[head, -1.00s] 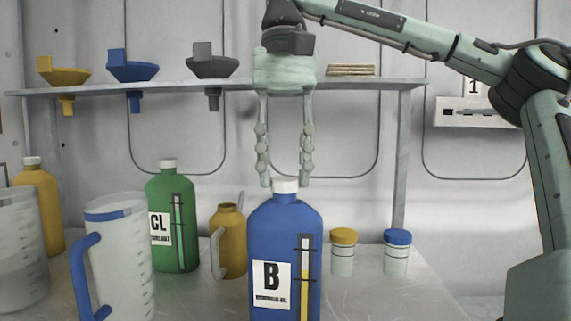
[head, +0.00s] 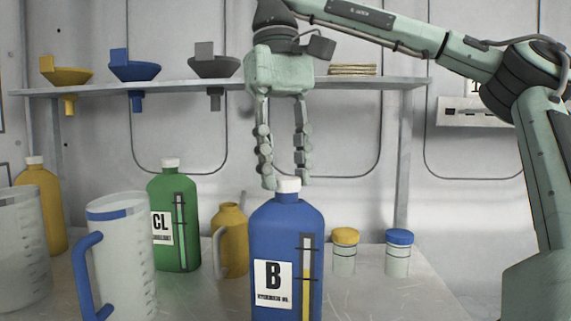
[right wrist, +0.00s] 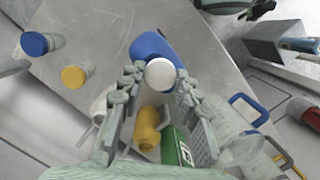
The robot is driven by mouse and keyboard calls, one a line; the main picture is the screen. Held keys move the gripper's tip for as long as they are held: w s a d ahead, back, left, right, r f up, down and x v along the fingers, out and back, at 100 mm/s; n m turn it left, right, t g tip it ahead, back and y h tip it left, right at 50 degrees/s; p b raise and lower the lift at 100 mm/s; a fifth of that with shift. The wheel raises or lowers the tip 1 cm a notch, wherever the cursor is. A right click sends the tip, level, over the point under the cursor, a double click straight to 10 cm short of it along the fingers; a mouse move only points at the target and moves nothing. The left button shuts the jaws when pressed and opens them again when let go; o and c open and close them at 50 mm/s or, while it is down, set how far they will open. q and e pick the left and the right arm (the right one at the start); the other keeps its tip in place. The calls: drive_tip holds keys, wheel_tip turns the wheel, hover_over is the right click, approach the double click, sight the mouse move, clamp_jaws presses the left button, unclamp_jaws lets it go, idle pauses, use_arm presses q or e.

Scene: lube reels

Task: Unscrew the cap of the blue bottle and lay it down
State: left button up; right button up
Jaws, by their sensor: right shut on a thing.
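The blue bottle (head: 287,235) labelled B stands upright at the front middle of the table. Its white cap (head: 288,186) sits at the top of the neck; I see no gap between them. My right gripper (head: 286,181) points straight down over the bottle and is shut on the cap, with its fingertips on either side. In the right wrist view the round cap (right wrist: 160,74) lies between the fingertips, with part of the blue bottle (right wrist: 150,46) behind it. My left gripper is not in view.
A green bottle (head: 173,220), a yellow jug (head: 230,240) and a clear measuring jug (head: 120,260) with a blue handle stand left. Jars with yellow (head: 346,237) and blue lids (head: 399,237) stand right. A shelf (head: 215,87) with funnels runs behind. The table's right front is clear.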

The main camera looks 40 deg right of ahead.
drive_tip(key=n, duration=0.5)
drive_tip(key=shift+a+f+h, duration=0.1)
drive_tip(key=shift+f+h, duration=0.15)
drive_tip(key=shift+h, duration=0.05)
drive_tip(key=o, duration=1.2)
drive_tip(key=shift+w, duration=0.1)
drive_tip(key=shift+c, duration=0.2)
drive_tip(key=shift+r, duration=0.1)
drive_tip(key=o, duration=0.3)
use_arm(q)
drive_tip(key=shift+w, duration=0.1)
use_arm(e)
drive_tip(key=shift+r, duration=0.1)
